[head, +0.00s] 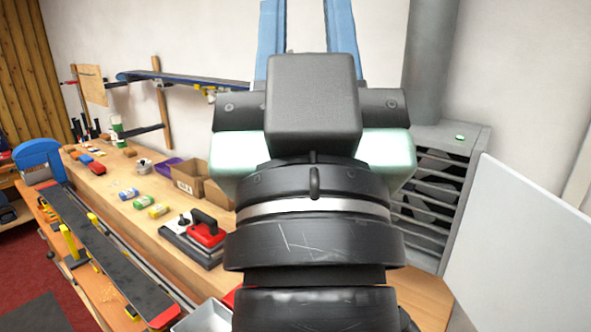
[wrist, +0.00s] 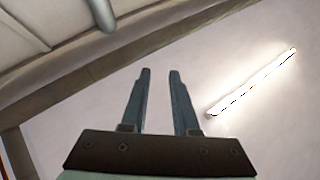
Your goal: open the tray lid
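My gripper (head: 305,22) is raised and points up in front of the wall in the head view. Its two blue fingers are apart with nothing between them; the wrist view (wrist: 160,76) also shows the gap empty. I cannot make out a tray lid for certain. A light grey metal tray-like thing (head: 205,318) shows at the bottom edge of the head view, mostly cut off and partly behind my arm. Whether it has a lid cannot be told. My gripper is well above it and apart from it.
The wooden bench (head: 122,207) holds a red-handled tool (head: 205,230), cardboard boxes (head: 188,178) and several small blocks. A long dark ski (head: 110,255) lies along its front. A grey louvred cabinet (head: 440,190) and a white panel (head: 515,250) stand at right.

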